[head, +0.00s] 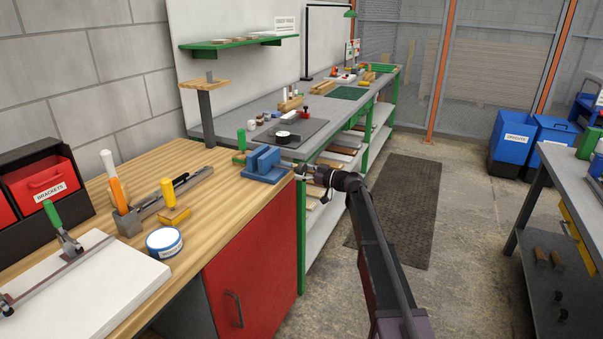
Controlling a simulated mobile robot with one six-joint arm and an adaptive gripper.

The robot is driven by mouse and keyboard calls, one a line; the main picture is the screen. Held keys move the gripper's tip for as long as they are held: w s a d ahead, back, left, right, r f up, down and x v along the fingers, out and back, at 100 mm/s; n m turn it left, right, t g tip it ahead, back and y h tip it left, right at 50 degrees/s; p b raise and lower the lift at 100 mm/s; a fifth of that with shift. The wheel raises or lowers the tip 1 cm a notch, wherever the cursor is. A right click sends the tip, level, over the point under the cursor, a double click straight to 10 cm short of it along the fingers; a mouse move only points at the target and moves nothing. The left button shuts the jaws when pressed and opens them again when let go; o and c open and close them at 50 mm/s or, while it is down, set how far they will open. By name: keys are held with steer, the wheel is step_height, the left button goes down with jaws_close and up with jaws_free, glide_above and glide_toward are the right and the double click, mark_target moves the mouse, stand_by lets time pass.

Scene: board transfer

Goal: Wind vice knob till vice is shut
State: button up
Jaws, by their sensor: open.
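The blue vice (266,177) stands at the far right corner of the wooden workbench (205,243). Its two upright blue jaw plates show a narrow gap between them. My arm reaches in from the bottom right, and my gripper (304,172) is at the vice's right side, just past the bench edge. The gripper is open, with its fingers pointing left at the vice's knob end. The knob itself is small and largely hidden by the fingers. I cannot tell whether the fingers touch it.
A yellow-handled tool (168,190), a metal rack of tools (128,222) and a round tin (164,241) stand left of the vice. A green-handled item (241,140) is just behind it. A long grey bench (232,132) runs behind.

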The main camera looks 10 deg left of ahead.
steer(key=c, duration=0.9)
steer(key=shift+m, duration=0.4)
steer(key=m, duration=0.8)
steer(key=shift+s+m, duration=0.1)
steer(key=shift+m, duration=0.2)
steer(key=m, duration=0.4)
steer(key=shift+r, duration=0.1)
steer(key=shift+m, duration=2.2)
